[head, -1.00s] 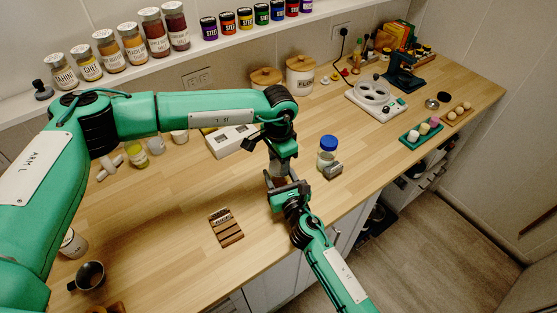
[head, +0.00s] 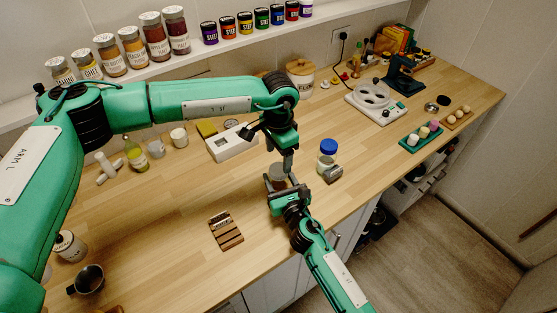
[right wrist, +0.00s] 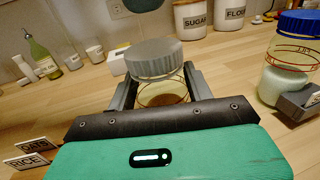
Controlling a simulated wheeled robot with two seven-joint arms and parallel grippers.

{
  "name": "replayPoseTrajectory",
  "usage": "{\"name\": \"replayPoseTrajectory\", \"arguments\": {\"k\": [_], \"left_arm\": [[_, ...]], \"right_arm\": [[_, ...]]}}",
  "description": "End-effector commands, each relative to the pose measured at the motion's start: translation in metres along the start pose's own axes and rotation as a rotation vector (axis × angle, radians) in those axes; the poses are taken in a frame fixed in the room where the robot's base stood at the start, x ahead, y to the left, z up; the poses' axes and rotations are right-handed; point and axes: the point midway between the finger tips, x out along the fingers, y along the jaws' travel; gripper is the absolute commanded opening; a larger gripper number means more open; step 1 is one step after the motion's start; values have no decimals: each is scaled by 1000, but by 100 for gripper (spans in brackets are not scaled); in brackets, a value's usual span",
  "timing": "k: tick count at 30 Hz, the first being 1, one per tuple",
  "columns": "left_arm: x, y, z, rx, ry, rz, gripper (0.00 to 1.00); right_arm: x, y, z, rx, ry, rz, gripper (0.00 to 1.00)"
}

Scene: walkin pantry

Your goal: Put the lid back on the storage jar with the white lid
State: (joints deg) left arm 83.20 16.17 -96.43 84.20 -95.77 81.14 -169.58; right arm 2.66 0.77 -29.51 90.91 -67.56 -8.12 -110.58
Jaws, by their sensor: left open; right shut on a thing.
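The storage jar (right wrist: 163,95) is clear glass with something brown low inside. It stands upright on the counter between the fingers of my right gripper (right wrist: 160,88), which is shut on it. The ribbed lid (right wrist: 155,60) looks pale grey and sits on top of the jar; I cannot tell how tightly. In the head view the lid (head: 276,170) is partly hidden behind my left gripper (head: 288,165). My left gripper is open and empty, just above and beside the lid.
A blue-lidded jar (head: 327,148) stands close on the right, with a grey block (head: 333,174) against it. A wooden slotted holder (head: 226,231) lies in front left. A white device (head: 232,142) stands behind. The counter's left middle is clear.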

Motion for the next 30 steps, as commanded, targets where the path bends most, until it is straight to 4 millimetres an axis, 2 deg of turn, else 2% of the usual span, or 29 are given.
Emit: {"name": "replayPoseTrajectory", "arguments": {"k": [6,7,9,14,17,30], "left_arm": [[-1,0,0,0,-1,0,69],[-1,0,0,0,-1,0,65],[-1,0,0,-6,-1,0,65],[-2,0,0,-92,-1,0,65],[-3,0,0,-213,-1,0,65],[-9,0,0,-935,-1,0,65]], "right_arm": [[0,0,-1,0,2,0,0],[0,0,-1,0,2,0,0],[0,0,-1,0,2,0,0],[0,0,-1,0,2,0,0],[0,0,-1,0,2,0,0],[0,0,-1,0,1,0,0]]}}
